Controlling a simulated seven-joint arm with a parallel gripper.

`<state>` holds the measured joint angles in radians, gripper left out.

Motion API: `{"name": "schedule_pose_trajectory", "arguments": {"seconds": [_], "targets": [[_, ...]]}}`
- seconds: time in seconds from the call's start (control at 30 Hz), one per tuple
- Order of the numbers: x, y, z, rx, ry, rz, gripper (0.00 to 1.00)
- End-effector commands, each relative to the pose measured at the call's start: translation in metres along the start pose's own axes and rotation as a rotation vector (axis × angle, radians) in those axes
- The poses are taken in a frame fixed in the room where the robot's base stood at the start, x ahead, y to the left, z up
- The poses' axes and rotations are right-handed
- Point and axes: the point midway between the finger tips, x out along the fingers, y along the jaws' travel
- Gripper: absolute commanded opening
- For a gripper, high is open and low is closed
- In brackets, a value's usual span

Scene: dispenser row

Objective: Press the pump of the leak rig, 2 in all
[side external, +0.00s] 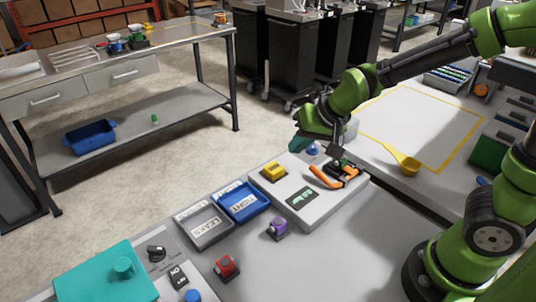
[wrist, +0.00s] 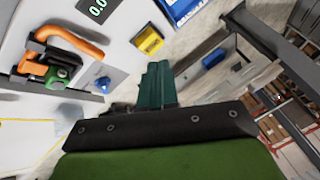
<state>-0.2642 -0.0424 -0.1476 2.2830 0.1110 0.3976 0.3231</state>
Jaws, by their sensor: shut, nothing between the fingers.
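The leak rig (side external: 273,196) is a pale box with a digital display (side external: 302,197), a yellow block (side external: 273,172) and an orange-handled clamp (side external: 325,178) over a green part. A blue knob (side external: 312,149), which looks like the pump, stands at its back edge. My gripper (side external: 300,144) is shut and empty, its teal fingertips just above and left of that knob. I cannot tell whether they touch.
A grey tray (side external: 204,243) and a blue tray (side external: 262,207) stand left of the rig. A purple block (side external: 277,229) and a red button box (side external: 227,268) stand in front. A yellow scoop (side external: 403,160) lies to the right. The front bench is mostly clear.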

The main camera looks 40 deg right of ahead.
Motion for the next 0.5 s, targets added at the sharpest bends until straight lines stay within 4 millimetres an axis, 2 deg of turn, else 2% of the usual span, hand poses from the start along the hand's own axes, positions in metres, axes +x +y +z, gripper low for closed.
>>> {"name": "schedule_pose_trajectory", "arguments": {"seconds": [0.03,0.1,0.17,0.3,0.5], "targets": [[0.016,-0.003,-0.007,0.019,0.023,0.004,0.00],[0.031,-0.008,-0.022,0.053,0.076,-0.005,0.00],[0.039,-0.012,-0.035,0.083,0.125,-0.021,0.00],[0.036,-0.021,-0.059,0.138,0.216,-0.071,0.00],[0.034,-0.024,-0.064,0.165,0.239,-0.089,0.00]]}}
